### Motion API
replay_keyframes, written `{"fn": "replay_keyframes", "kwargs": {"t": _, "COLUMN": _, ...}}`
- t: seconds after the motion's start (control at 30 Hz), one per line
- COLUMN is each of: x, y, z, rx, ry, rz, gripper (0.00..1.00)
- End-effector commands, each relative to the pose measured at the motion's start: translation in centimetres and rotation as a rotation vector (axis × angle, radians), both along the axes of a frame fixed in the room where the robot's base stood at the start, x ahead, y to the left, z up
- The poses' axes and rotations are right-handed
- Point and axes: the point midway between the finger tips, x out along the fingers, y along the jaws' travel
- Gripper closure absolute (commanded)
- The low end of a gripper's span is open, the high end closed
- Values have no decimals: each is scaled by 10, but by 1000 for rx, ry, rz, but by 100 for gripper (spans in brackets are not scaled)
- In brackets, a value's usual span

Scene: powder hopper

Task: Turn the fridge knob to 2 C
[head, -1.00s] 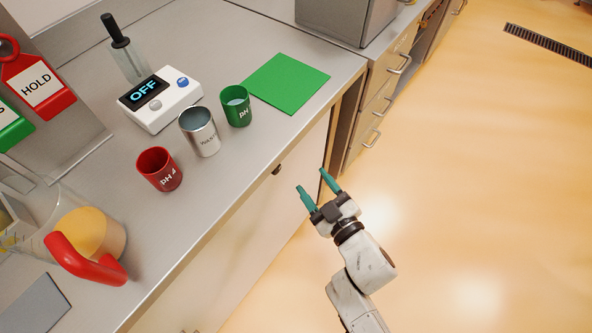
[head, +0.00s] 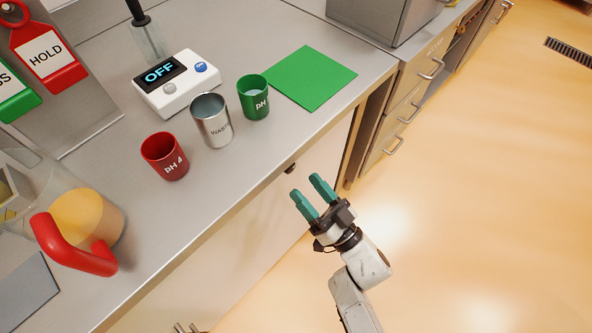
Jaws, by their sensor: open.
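A small dark knob-like part (head: 290,168) sits just under the counter's front edge, on the pale front panel (head: 262,222). I cannot tell for sure that it is the fridge knob, and no temperature marks can be read. My gripper (head: 306,187) has two teal fingers, is open and empty, and hangs in front of the counter. Its fingertips point toward the counter and appear close to the dark part in the picture, with a gap between.
The steel counter (head: 225,185) holds a red pH 4 cup (head: 165,157), a metal waste cup (head: 212,121), a green pH cup (head: 253,97), a meter reading OFF (head: 178,85) and a green mat (head: 311,77). Drawers (head: 408,115) stand beyond. Floor at right is clear.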

Motion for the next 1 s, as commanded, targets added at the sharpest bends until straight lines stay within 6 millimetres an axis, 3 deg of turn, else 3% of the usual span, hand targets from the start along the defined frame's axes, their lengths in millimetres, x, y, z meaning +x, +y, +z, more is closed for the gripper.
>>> {"fn": "replay_keyframes", "kwargs": {"t": 0.3, "x": 28, "y": 30, "z": 17, "rx": 0, "ry": 0, "rz": -1, "gripper": 42}}
{"fn": "replay_keyframes", "kwargs": {"t": 0.7, "x": 32, "y": 35, "z": 18, "rx": -2, "ry": 1, "rz": -2, "gripper": 42}}
{"fn": "replay_keyframes", "kwargs": {"t": 1.0, "x": 32, "y": 35, "z": 18, "rx": -1, "ry": 1, "rz": -2, "gripper": 70}}
